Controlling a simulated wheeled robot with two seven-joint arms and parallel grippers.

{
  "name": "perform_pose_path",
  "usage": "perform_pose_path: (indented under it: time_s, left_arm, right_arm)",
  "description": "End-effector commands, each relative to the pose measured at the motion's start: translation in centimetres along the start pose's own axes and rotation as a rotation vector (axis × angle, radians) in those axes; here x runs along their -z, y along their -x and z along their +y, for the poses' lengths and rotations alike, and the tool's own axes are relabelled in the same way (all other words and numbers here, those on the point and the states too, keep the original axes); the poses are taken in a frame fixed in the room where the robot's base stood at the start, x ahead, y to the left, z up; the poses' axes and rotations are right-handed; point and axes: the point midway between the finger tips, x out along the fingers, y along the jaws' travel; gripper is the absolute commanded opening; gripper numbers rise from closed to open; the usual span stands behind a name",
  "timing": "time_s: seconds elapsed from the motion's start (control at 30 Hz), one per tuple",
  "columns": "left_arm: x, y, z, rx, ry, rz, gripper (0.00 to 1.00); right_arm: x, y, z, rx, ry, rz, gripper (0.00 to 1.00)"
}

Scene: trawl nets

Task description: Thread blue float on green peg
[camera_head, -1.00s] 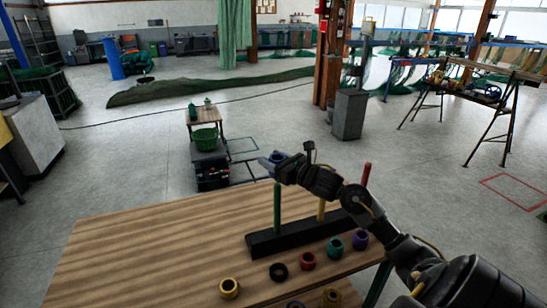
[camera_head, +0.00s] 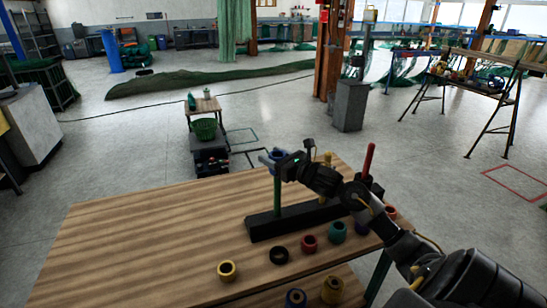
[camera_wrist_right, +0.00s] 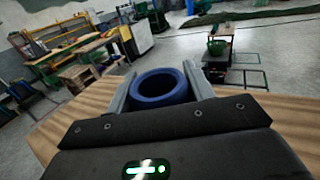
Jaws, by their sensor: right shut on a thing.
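My right gripper (camera_head: 274,157) is shut on a blue float (camera_wrist_right: 137,90), a ring held between its two fingers. The green peg (camera_head: 277,195) stands upright on a black base (camera_head: 262,228) on the wooden table. In the head view the held float is at the peg's top end. I cannot tell whether it is just above the tip or around it. In the wrist view no green shows in the float's hole. A yellow peg (camera_head: 323,188) and a red peg (camera_head: 368,160) stand on the same base, partly behind my right arm. My left gripper is not in view.
My right arm partly covers the base's right end. The table's left side (camera_head: 140,250) is clear.

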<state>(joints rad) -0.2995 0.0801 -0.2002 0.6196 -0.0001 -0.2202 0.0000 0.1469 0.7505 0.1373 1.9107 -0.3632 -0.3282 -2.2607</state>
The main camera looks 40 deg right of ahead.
Motion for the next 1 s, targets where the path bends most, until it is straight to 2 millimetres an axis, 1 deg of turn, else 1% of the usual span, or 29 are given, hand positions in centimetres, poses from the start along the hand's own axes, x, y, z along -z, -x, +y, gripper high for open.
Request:
perform_pose_path:
  time_s: [0.03, 0.1, 0.47, 0.5, 0.67, 0.7, 1.0]
  left_arm:
    - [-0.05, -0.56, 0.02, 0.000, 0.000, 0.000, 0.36]
    - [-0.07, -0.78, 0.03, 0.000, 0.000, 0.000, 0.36]
    - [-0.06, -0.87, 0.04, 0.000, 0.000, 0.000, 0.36]
    - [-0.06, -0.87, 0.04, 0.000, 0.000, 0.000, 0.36]
    - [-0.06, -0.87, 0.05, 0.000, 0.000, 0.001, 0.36]
    - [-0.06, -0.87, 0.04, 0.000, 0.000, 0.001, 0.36]
    - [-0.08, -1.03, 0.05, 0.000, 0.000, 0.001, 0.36]
  right_arm:
    - [0.52, 0.00, 0.00, 0.000, 0.001, 0.000, 0.27]
    - [0.72, 0.00, 0.00, 0.000, 0.001, 0.000, 0.27]
    - [0.81, 0.00, 0.00, 0.000, 0.000, 0.000, 0.27]
    - [0.81, 0.00, 0.00, 0.000, 0.000, 0.000, 0.55]
    - [0.81, 0.00, 0.00, 0.000, 0.000, 0.000, 0.76]
    - [0.82, 0.00, 0.00, 0.000, 0.000, 0.000, 0.78]
    - [0.95, 0.28, -0.02, 0.000, 0.001, 0.001, 0.78]
